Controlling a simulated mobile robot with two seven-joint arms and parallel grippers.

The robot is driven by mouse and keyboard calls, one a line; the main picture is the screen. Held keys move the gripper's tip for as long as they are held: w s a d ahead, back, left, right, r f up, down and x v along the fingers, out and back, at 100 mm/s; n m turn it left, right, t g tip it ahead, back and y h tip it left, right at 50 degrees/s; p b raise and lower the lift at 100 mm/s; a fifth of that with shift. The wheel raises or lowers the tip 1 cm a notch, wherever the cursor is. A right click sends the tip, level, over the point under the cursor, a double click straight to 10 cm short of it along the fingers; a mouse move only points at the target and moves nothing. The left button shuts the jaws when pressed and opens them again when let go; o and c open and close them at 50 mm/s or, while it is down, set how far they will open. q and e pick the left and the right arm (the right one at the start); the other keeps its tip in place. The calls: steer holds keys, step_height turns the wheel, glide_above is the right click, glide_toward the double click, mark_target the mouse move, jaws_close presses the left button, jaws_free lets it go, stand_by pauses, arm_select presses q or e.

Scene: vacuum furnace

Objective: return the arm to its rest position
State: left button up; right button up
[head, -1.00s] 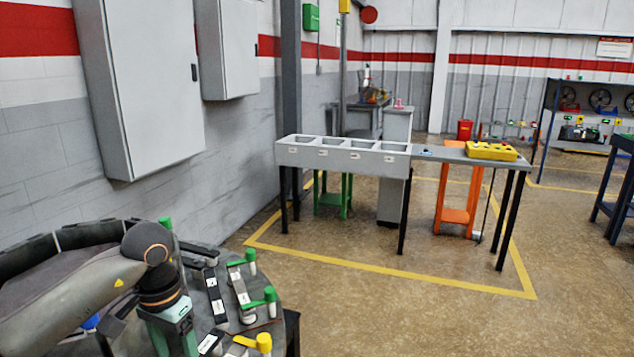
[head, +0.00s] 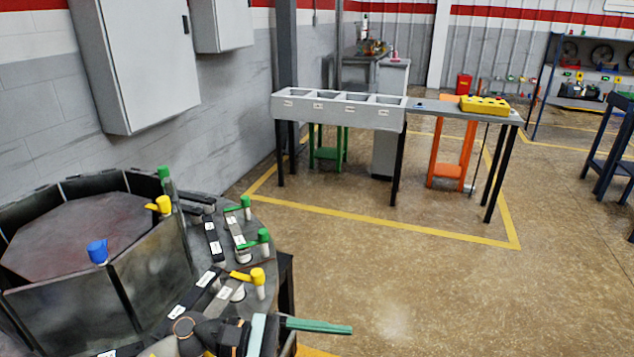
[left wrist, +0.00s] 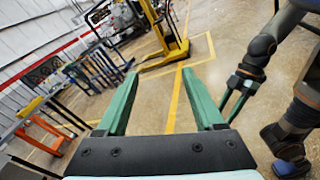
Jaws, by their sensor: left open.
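My left gripper (head: 335,328) shows at the bottom edge of the head view, beside the near rim of the round furnace. Its green fingers point right, over the floor, and the lower part of the arm is cut off by the frame. In the left wrist view, my left gripper (left wrist: 162,85) has its two green fingers wide apart with nothing between them. My other arm shows at the right of that view, with a green gripper (left wrist: 233,103) hanging down. I cannot tell whether that gripper is open.
The round furnace (head: 150,285) with several coloured handles stands close at left. A grey bin table (head: 335,112) and a side table with a yellow box (head: 484,106) stand farther back. A yellow lifting machine (left wrist: 172,40) shows in the wrist view.

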arm_select(q)
steer(key=w+a+f+m+t+y, duration=0.25)
steer(key=m+t, duration=0.35)
steer(key=m, duration=0.6)
steer(key=w+a+f+m+t+y+p, duration=0.15)
steer(key=a+m+t, duration=0.35)
steer(key=m, duration=0.7)
steer(key=w+a+f+m+t+y+b, duration=0.1)
steer(key=a+f+m+t+y, duration=0.1)
steer(key=m+t, duration=0.75)
steer(key=s+a+f+n+g+y, duration=0.4)
steer(key=s+f+n+g, duration=0.1)
steer(key=s+f+n, duration=0.3)
steer(key=s+a+f+n+g+y+p, duration=0.1)
steer(key=s+a+f+n+g+y, duration=0.4)
steer(key=f, duration=0.8)
steer(key=s+n, duration=0.3)
steer(key=n, duration=0.2)
steer(key=shift+a+n, duration=0.15)
steer(key=shift+n, duration=0.2)
